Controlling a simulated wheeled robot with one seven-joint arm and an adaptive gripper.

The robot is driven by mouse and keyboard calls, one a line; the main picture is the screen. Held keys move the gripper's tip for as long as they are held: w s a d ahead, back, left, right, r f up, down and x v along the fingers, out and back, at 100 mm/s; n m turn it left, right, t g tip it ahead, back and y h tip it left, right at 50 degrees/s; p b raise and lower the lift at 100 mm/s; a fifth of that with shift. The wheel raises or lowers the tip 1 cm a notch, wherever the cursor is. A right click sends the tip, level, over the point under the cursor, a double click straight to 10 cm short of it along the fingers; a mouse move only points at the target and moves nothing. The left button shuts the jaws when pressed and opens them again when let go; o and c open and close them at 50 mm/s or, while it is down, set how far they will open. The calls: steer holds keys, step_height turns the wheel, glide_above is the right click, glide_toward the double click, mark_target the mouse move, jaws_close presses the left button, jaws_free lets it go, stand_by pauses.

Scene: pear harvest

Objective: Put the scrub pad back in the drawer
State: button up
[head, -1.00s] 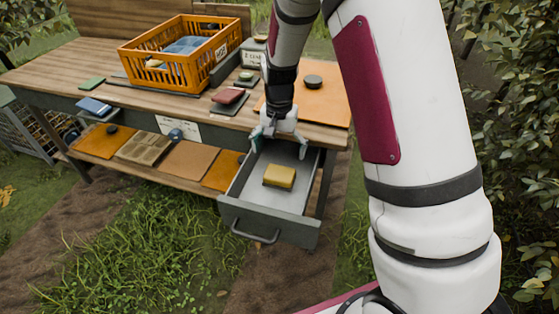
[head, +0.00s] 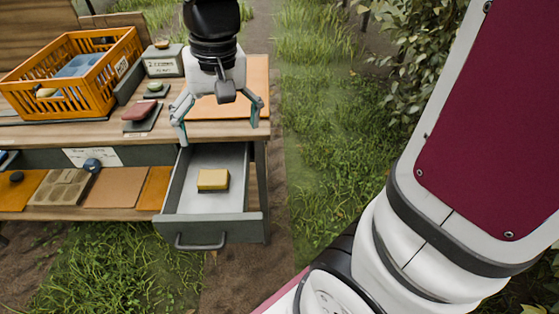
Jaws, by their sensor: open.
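The scrub pad, a yellow block (head: 213,180), lies flat on the floor of the open drawer. The grey drawer (head: 235,201) is pulled out from under the right end of the wooden workbench, with its handle facing me. My gripper (head: 219,122) is open and empty, its two fingers spread wide. It hangs in front of the bench top's right end, above the back of the drawer, apart from the pad. Nothing hides the pad.
An orange crate (head: 72,112) with blue cloth stands at the bench's left. A red block (head: 138,110) and a labelled grey box (head: 163,63) sit nearer the gripper. A lower shelf (head: 92,213) holds mats and a tray. Grass lies open to the right.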

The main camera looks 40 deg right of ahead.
steer(key=s+r+n+t, duration=0.1)
steer(key=s+r+n, duration=0.2)
steer(key=s, duration=1.5)
steer(key=shift+s+d+n+h, duration=0.3)
steer(key=shift+s+d+h, duration=0.05)
steer(key=shift+h, duration=0.05)
step_height(320, 180, up, 12)
steer(key=t+p, duration=0.2)
steer(key=p, duration=0.8)
steer(key=shift+d, duration=0.15)
steer(key=shift+w, duration=0.1)
